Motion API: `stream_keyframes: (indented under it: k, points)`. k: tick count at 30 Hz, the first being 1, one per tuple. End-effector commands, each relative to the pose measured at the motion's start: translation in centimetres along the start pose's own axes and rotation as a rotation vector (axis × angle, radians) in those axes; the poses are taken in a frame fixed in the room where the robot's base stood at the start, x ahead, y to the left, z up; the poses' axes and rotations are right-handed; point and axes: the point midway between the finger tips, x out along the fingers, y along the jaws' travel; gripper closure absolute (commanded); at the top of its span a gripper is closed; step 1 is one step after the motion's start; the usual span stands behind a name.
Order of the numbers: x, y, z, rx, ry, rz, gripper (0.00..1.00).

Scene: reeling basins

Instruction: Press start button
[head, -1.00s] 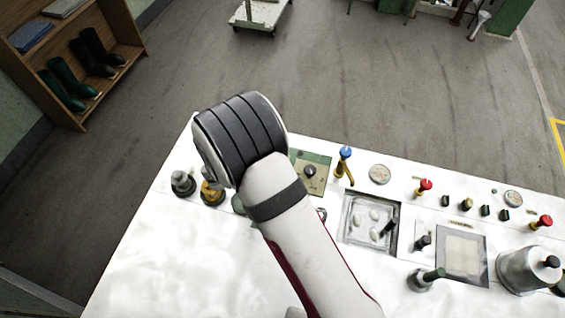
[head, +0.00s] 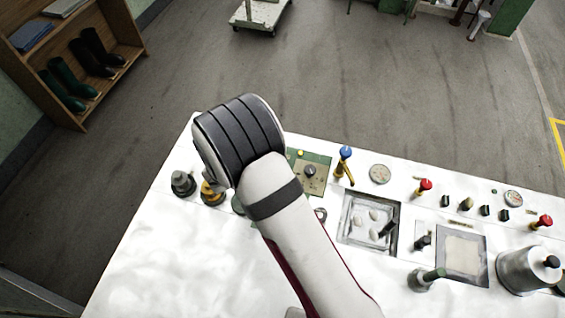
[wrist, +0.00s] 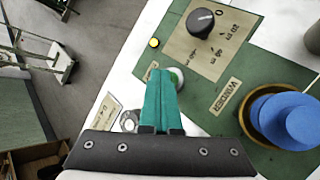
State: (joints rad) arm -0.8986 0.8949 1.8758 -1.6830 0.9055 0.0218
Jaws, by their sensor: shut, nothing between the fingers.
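In the wrist view my gripper (wrist: 159,101) shows as two teal fingers closed together with nothing between them. Just beyond and right of the fingertips is a round green button with a pale rim (wrist: 178,78) on the green panel (wrist: 152,62). The fingers partly cover this button, and I cannot tell whether they touch it. A "WINDER" label (wrist: 224,97) is to its right. In the head view my arm hides the gripper and the button. Part of the green panel (head: 321,184) shows right of the arm.
A black dial knob (wrist: 200,22) and a small yellow lamp (wrist: 154,43) lie beyond the button. A blue knob (wrist: 288,118) stands close on the right. In the head view, a sunken basin (head: 348,234), red knobs (head: 424,185) and a metal pot (head: 522,270) stand farther right.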

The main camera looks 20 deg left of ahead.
Motion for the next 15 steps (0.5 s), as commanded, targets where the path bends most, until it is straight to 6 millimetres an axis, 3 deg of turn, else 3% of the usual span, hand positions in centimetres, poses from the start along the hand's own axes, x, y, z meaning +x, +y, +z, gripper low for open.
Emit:
stream_keyframes:
  k: [15]
  points:
    - [-1.3, 0.9, 0.9, 0.000, 0.000, 0.000, 1.00]
